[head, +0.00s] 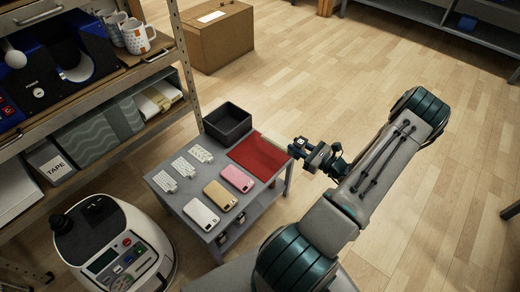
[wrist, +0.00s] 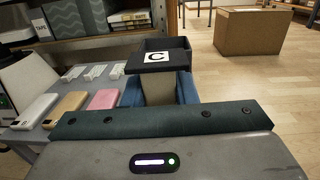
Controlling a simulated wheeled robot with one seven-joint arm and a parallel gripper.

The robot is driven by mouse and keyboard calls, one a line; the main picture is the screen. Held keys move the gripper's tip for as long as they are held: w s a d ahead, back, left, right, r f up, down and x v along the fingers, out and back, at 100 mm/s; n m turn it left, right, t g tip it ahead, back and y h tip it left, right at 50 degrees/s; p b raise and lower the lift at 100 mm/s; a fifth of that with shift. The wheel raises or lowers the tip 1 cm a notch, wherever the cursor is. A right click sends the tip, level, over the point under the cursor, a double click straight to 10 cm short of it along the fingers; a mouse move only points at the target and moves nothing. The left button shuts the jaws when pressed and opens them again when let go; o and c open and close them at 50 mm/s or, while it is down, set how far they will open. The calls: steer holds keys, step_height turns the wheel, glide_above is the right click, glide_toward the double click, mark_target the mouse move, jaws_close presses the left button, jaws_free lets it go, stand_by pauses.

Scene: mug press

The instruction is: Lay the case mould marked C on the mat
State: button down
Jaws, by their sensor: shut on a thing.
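The case mould marked C (wrist: 176,67) is a dark block with a white label bearing a black C. In the wrist view it is between the two blue fingers of my gripper (wrist: 158,88), which is shut on it. The mould's height above the table is hard to tell. The mat lies flat and bare on the grey table (head: 258,203). I cannot make out the mat in the wrist view.
A black open bin (head: 228,122) stands at the table's back corner. White, gold (head: 220,195) and pink (head: 237,178) phone cases and three white perforated pieces (head: 183,167) lie left of the mat. Shelving (head: 178,60) stands at the left. Floor beyond the table is clear up to a cardboard box (head: 220,40).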

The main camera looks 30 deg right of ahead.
steer(key=shift+s+d+f+h, duration=0.15)
steer(key=shift+s+d+h, duration=0.15)
steer(key=shift+s+d, duration=0.35)
steer(key=shift+s+f+m, duration=0.1)
steer(key=shift+f+m, duration=0.2)
steer(key=w+a+f+b, duration=0.1)
steer(key=w+a+f, duration=0.1)
steer(key=w, duration=0.1)
steer(key=w+a+f+b, duration=0.1)
steer(key=w+a+f, duration=0.1)
steer(key=w, duration=0.1)
steer(key=w+a+f+b, duration=0.1)
steer(key=w+a+f, duration=0.1)
steer(key=w+f, duration=0.1)
steer(key=shift+w+a, duration=0.1)
steer(key=shift+a, duration=0.05)
steer(key=shift+f+b, duration=0.9)
steer(key=shift+f, duration=0.95)
steer(key=shift+f, duration=0.15)
steer(key=c, duration=1.2)
jaws_free()
steer(key=shift+o, duration=0.2)
